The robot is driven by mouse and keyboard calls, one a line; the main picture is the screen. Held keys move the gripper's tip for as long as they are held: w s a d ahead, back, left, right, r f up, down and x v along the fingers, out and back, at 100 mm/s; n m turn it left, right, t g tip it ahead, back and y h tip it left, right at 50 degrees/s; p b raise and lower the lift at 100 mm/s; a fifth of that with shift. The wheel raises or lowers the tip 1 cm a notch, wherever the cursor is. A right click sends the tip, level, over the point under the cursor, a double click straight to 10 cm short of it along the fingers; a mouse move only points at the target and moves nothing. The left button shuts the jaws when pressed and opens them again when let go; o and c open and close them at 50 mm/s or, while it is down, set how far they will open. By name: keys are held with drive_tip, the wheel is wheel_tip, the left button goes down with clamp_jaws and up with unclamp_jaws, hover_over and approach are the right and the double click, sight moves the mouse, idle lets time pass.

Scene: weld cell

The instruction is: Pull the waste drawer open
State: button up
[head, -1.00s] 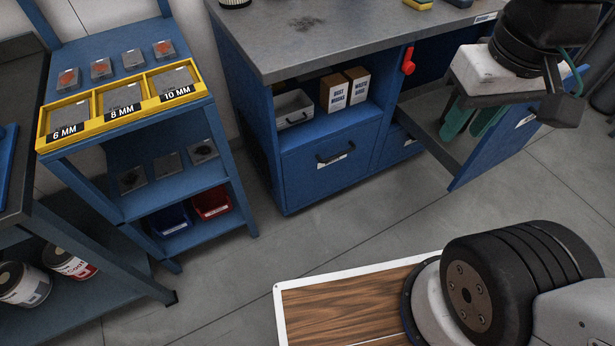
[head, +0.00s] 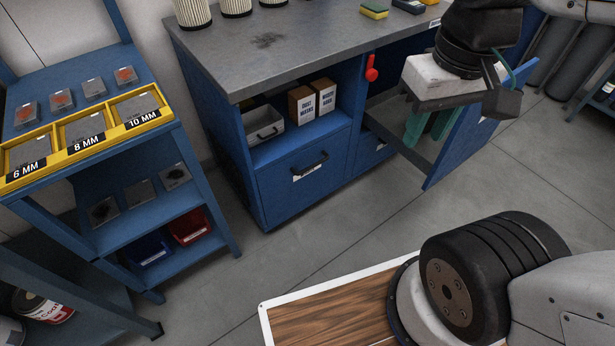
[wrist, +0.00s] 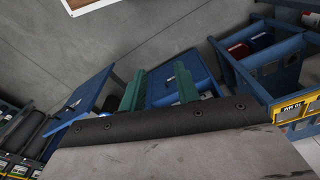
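My gripper (head: 426,136) hangs at the upper right of the head view, its two green fingers pointing down and apart, with nothing seen between them. In the wrist view the fingers (wrist: 158,90) also stand apart. A blue drawer (head: 440,160) at the cabinet's right end is pulled out, showing a grey inside; the fingers appear over it, and touching cannot be told. Its front (wrist: 88,100) shows at left in the wrist view. A closed blue drawer (head: 290,185) with a dark handle (head: 310,163) is left of it. The drawer labels are too small to read.
The cabinet's grey worktop (head: 310,45) carries filters and a sponge. A red handle (head: 371,68) sits on its front. A blue rack (head: 190,205) with a yellow tray (head: 165,118) stands at left. The floor (head: 330,225) before the cabinet is clear.

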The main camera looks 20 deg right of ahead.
drive_tip(key=w+d+f+n+g, duration=0.15)
drive_tip(key=w+d+f, duration=0.25)
drive_tip(key=w+f, duration=0.95)
drive_tip(key=w+d+f+n+g, duration=0.1)
drive_tip(key=w+d+f+n, duration=0.15)
drive_tip(key=w+f, duration=1.05)
drive_tip(key=n+t+y, duration=0.5)
drive_tip(key=n+t, duration=1.2)
drive_tip(key=n, duration=0.1)
approach(313, 166)
drive_tip(key=w, duration=0.3)
drive_tip(key=shift+g, duration=0.25)
drive_tip(key=x, duration=0.7)
drive_tip(key=shift+w+a+f, duration=0.25)
drive_tip(key=shift+a+f, duration=0.05)
drive_tip(key=shift+f, duration=0.1)
